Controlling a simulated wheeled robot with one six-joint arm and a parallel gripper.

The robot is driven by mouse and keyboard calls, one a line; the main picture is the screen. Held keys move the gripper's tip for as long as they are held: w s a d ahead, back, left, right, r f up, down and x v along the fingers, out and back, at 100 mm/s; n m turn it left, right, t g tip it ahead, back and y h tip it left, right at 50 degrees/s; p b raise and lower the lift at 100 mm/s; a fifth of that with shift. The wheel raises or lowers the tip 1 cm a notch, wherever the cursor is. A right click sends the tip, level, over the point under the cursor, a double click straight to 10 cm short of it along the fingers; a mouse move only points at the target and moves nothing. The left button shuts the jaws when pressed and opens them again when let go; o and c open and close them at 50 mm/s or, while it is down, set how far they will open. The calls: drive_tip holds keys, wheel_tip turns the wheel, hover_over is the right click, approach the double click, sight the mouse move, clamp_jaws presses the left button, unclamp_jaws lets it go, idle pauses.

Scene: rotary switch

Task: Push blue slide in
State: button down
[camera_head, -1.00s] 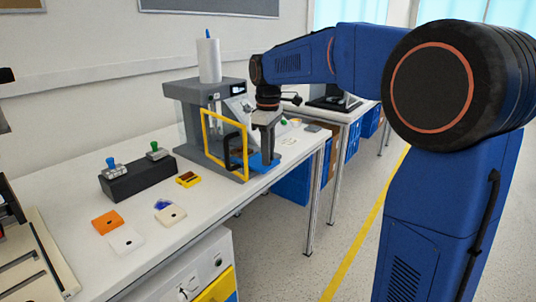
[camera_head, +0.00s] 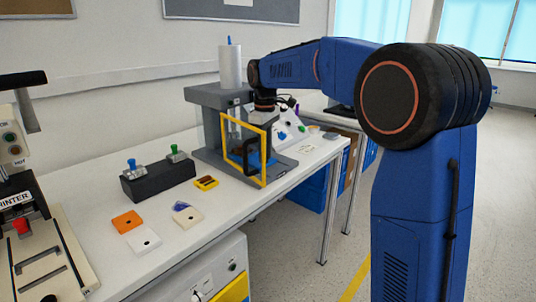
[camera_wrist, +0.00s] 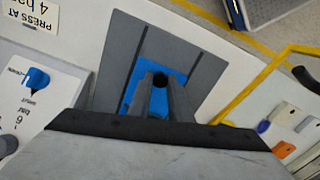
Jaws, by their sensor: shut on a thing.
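The blue slide (camera_wrist: 143,66) lies on the dark grey base plate (camera_wrist: 198,68) of the press in the wrist view. My gripper (camera_wrist: 161,88) is shut on the slide's black knob (camera_wrist: 160,80), one finger on each side. In the head view the grey press (camera_head: 208,97) stands on the bench with a white cylinder on top. The blue slide (camera_head: 256,159) shows partly behind the yellow guard frame (camera_head: 264,172). My gripper (camera_head: 263,128) reaches down inside the press there, its fingertips mostly hidden.
The yellow guard frame with a black handle stands close to my gripper. A sloped panel (camera_head: 288,122) with knobs is behind the press. A black box (camera_head: 158,180) with green and blue switches, a yellow tray (camera_head: 206,183) and flat plates (camera_head: 127,221) lie left.

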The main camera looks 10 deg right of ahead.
drive_tip(key=c, duration=1.6)
unclamp_jaws()
drive_tip(key=shift+r, duration=0.1)
wheel_tip(320, 180, up, 17)
drive_tip(key=shift+r, duration=0.15)
